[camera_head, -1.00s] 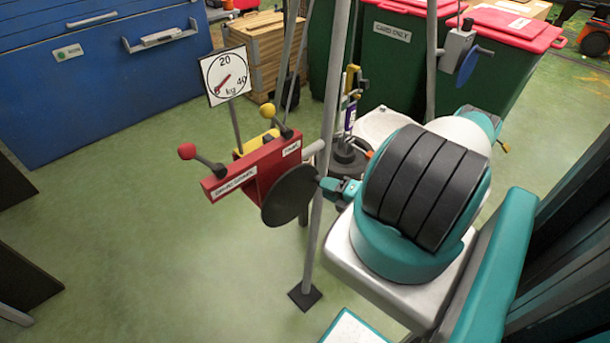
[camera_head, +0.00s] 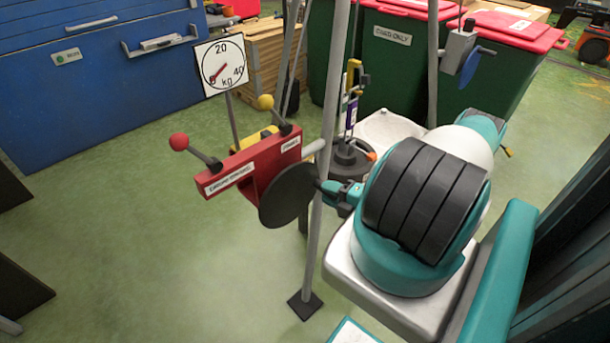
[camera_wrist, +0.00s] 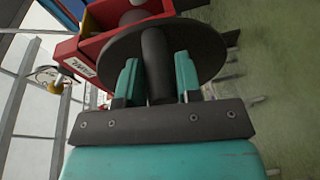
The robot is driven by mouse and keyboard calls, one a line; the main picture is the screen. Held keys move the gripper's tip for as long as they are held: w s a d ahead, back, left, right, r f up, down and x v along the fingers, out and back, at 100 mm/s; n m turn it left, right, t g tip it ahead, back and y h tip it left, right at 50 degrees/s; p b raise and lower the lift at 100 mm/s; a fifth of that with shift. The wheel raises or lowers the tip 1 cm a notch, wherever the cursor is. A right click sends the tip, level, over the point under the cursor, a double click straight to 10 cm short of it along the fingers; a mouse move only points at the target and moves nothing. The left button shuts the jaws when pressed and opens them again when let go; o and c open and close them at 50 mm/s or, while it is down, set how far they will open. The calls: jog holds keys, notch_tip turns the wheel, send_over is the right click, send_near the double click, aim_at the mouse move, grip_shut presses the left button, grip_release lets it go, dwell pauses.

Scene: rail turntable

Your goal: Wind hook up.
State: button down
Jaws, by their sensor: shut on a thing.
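A red winch panel (camera_head: 250,167) with a red-knobbed lever (camera_head: 192,150) and a yellow-knobbed lever (camera_head: 280,115) is fixed to a grey pole. A dark round wheel (camera_head: 287,197) is on its near side. In the wrist view the wheel (camera_wrist: 200,52) has a dark handle (camera_wrist: 156,65) standing out from it. My teal gripper (camera_head: 330,188) is at the wheel, and its fingers (camera_wrist: 158,80) are shut around the handle. A yellow and purple upright piece (camera_head: 349,105) stands over dark round weights (camera_head: 350,157) behind the pole; I cannot make out the hook clearly.
A dial marked in kg (camera_head: 221,66) stands behind the panel, its needle low. A grey box with a blue wheel (camera_head: 466,57) is on another pole. Green bins (camera_head: 393,50) and a blue cabinet (camera_head: 90,85) stand behind. The pole foot (camera_head: 305,305) is on open green floor.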

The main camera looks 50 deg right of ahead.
jog(key=shift+a+f+m+b, duration=0.1)
jog(key=shift+f+m+b, duration=0.3)
jog(key=shift+f+b, duration=0.15)
jog(key=shift+f+m+b, duration=0.3)
jog(key=shift+f+b, duration=0.15)
jog(key=shift+b, duration=0.35)
jog(key=m+b, duration=0.1)
jog(key=f+b, duration=0.1)
jog(key=b, duration=0.1)
jog(key=shift+a+f+m, duration=0.1)
jog(key=shift+a+m, duration=0.2)
jog(key=shift+m, duration=0.1)
jog(key=shift+b, duration=0.5)
jog(key=b, duration=0.7)
jog(key=shift+f+m+t, duration=0.3)
jog(key=shift+f+m, duration=0.05)
jog(key=shift+m, duration=0.05)
jog(key=shift+b, duration=0.85)
jog(key=shift+r, duration=0.1)
